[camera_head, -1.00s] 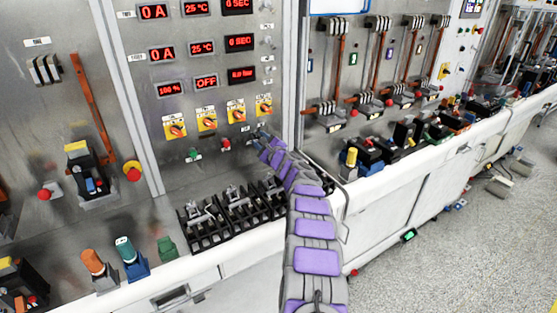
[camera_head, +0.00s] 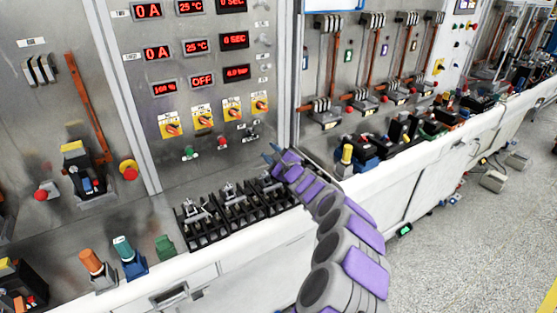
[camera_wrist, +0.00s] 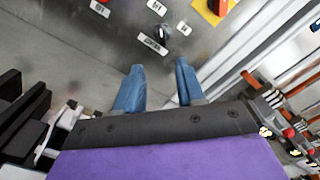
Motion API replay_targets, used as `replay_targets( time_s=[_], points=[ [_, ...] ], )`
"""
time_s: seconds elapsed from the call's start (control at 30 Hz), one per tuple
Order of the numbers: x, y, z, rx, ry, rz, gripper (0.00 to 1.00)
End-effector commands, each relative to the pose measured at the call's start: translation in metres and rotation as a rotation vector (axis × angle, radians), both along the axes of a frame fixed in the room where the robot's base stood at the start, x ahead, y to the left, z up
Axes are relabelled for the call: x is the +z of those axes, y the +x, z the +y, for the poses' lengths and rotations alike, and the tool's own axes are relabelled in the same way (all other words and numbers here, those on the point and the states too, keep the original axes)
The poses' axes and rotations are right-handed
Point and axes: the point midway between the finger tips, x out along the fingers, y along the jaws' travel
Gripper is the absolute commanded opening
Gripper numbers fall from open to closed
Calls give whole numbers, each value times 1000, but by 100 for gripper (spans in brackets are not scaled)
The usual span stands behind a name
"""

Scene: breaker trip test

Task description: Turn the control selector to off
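A small black selector knob (camera_wrist: 162,31) with a white label beside it sits on the grey metal panel in the wrist view. It also shows in the head view (camera_head: 250,129), low on the panel; its exact setting is too small to read. In the head view my gripper (camera_head: 271,153) is below the black knob, apart from the panel.
Red displays (camera_head: 202,80) above the switches include one reading OFF. A green button (camera_head: 189,152) and a red button (camera_head: 221,143) sit left of the knob. Black terminal blocks (camera_head: 232,205) stand on the ledge below. A panel edge post (camera_head: 288,75) rises at right.

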Motion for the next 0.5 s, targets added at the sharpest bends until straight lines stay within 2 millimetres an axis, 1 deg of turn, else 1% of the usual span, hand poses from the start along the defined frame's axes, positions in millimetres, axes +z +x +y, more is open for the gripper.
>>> replay_targets(
  time_s=[0.1, 0.2, 0.3, 0.5],
  points=[
    [3, -10, -8, -2, 8, -1, 38],
    [2, -19, -11, 4, 7, -1, 38],
    [1, -25, -18, -1, 6, 0, 38],
    [0, -36, -23, 1, 3, 1, 38]
  ],
)
